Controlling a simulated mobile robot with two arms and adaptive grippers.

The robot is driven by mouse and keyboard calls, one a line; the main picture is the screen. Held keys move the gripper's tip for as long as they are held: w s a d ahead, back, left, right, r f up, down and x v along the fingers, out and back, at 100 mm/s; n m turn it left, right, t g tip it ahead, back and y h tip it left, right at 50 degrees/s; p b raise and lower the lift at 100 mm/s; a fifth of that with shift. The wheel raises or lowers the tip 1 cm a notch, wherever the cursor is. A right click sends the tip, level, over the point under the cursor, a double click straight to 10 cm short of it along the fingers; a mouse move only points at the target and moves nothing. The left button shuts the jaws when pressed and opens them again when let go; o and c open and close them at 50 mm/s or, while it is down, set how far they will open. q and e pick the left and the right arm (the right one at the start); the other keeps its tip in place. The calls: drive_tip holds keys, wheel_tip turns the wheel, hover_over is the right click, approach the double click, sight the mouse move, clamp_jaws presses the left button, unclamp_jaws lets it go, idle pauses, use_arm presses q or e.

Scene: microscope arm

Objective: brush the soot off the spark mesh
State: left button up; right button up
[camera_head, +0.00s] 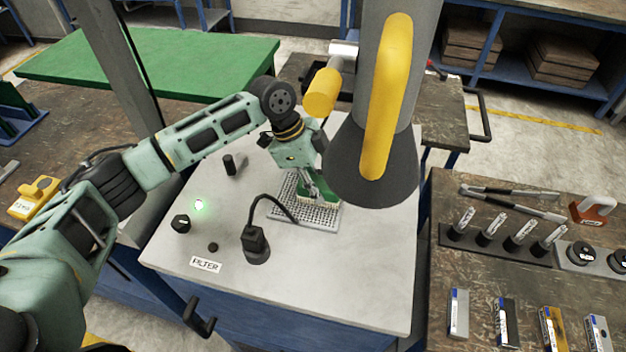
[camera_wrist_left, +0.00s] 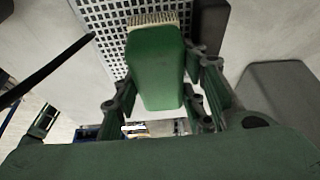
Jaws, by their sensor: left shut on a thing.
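My left gripper (camera_head: 314,186) points down over the spark mesh and is shut on a brush. In the left wrist view the brush's green body (camera_wrist_left: 155,68) sits between the fingers, with pale bristles (camera_wrist_left: 153,18) beyond it. The bristle end (camera_head: 322,198) is at the mesh's far right part in the head view. The spark mesh (camera_head: 288,213), a grey perforated plate, lies on the pale bench top; it also shows in the left wrist view (camera_wrist_left: 103,22). I cannot tell whether the bristles touch it, or see soot clearly. My right gripper is not in view.
A grey hood (camera_head: 370,170) with a yellow handle (camera_head: 385,100) hangs close right of my left gripper. A green light (camera_head: 199,206), black knob (camera_head: 181,223) and FILTER label (camera_head: 206,264) lie left.

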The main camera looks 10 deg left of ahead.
sight(299, 181)
use_arm(q)
drive_tip(key=shift+a, duration=0.1)
drive_tip(key=shift+a+p, duration=0.35)
drive_tip(key=shift+a, duration=0.9)
drive_tip(key=shift+a, duration=0.1)
drive_tip(key=shift+a+p, duration=0.3)
drive_tip(key=shift+a, duration=0.85)
drive_tip(key=shift+w+d+r, duration=0.1)
drive_tip(key=shift+d, duration=0.1)
drive_tip(key=shift+d+p, duration=0.3)
drive_tip(key=shift+d, duration=0.85)
